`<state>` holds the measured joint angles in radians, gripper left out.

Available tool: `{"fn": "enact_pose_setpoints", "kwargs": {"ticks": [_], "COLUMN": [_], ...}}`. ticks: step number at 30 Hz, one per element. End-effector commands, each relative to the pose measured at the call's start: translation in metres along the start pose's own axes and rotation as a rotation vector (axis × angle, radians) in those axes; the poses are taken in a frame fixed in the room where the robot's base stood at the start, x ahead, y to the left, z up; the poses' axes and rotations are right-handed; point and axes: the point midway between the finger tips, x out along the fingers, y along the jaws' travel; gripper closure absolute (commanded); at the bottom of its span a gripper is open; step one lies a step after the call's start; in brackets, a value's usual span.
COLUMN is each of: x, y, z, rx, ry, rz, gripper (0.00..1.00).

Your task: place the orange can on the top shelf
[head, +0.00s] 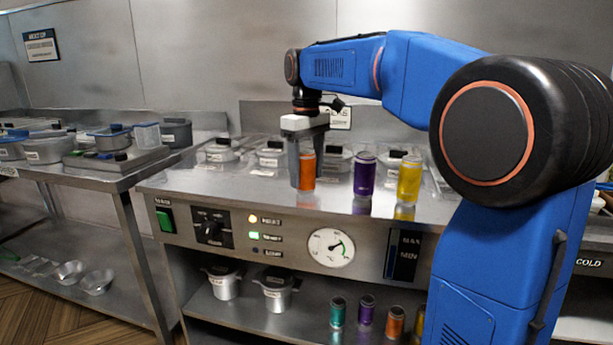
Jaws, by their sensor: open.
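An orange can (307,172) stands upright on the steel top shelf (240,190) of the range, left of a purple can and a yellow can. My gripper (305,178) points straight down at this can, with its fingers open. The can appears to be between the fingers or just in front of them; I cannot tell whether they touch it. A second orange can (395,323) stands on the lower shelf (240,312) among other cans.
The purple can (364,175) and yellow can (409,179) stand close to the right of my gripper. Below are a teal can (338,313), another purple can (366,309) and small pots (275,290).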

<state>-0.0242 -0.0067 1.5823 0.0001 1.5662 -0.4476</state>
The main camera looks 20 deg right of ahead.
Motion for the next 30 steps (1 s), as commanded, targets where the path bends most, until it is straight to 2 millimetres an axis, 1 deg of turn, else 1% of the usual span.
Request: {"fn": "enact_pose_setpoints", "kwargs": {"ticks": [9,15,21,30], "x": [-0.061,-0.091,-0.106,-0.108], "y": [0.000,0.000,0.000,-0.001], "z": [-0.001,-0.001,0.000,0.003], "rx": [0.000,0.000,0.000,0.004], "ry": [0.003,0.002,0.001,0.004], "rz": [0.002,0.001,0.000,0.002], "gripper": [0.41,0.41,0.41,0.41]}}
